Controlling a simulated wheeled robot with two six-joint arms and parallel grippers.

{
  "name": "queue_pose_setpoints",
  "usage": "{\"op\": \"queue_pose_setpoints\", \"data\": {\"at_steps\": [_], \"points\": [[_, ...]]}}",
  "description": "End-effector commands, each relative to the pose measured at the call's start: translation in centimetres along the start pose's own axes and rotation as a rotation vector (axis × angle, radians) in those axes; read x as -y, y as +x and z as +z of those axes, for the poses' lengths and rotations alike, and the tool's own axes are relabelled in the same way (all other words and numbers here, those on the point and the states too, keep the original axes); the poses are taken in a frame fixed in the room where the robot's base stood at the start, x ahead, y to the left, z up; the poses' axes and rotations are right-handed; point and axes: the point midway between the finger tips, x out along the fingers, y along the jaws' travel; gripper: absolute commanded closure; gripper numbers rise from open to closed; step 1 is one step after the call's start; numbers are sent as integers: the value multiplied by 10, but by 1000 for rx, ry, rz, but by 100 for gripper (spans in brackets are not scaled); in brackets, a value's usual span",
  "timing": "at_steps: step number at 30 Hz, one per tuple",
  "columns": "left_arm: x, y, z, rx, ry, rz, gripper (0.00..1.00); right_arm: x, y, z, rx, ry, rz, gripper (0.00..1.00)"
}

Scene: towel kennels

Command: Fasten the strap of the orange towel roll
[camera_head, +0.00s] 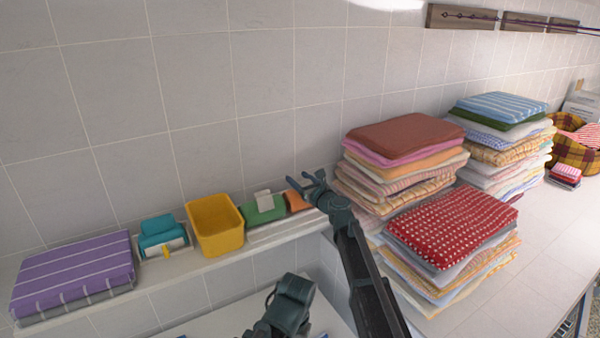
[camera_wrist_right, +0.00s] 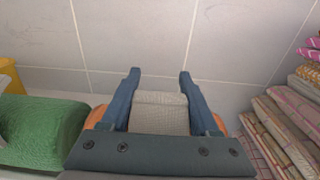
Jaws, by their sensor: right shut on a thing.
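The orange towel roll (camera_head: 294,197) lies on the narrow ledge against the tiled wall, partly hidden by my right gripper (camera_head: 308,181). In the right wrist view, orange cloth (camera_wrist_right: 97,115) shows on both sides of the fingers. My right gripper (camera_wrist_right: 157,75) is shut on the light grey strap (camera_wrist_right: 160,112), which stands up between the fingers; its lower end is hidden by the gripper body. My left gripper (camera_head: 285,305) seems to be the dark part at the bottom of the head view; its jaws are not clear.
A green roll (camera_head: 265,215) with a raised pale strap lies just left of the orange one. Further left are a yellow bin (camera_head: 215,226), a teal roll (camera_head: 160,231) and a folded purple towel (camera_head: 75,270). Towel stacks (camera_head: 398,170) stand close on the right.

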Motion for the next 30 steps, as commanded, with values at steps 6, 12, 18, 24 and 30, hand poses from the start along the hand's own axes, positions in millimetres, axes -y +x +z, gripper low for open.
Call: {"op": "queue_pose_setpoints", "data": {"at_steps": [6, 12, 18, 24, 30], "points": [[1, -10, 1, 0, -4, 1, 55, 0, 2, -3, -59, -1, -1, 94], [1, -10, 1, 0, -5, 1, 55, 1, 2, -5, -68, 0, -3, 94], [1, -10, 1, 0, -5, 1, 55, 1, 2, -5, -67, 0, -3, 35], [1, -10, 1, 0, -5, 1, 55, 1, 2, -5, -67, 0, -3, 7], [1, -10, 1, 0, -5, 1, 55, 1, 2, -5, -67, 0, -3, 7]]}}
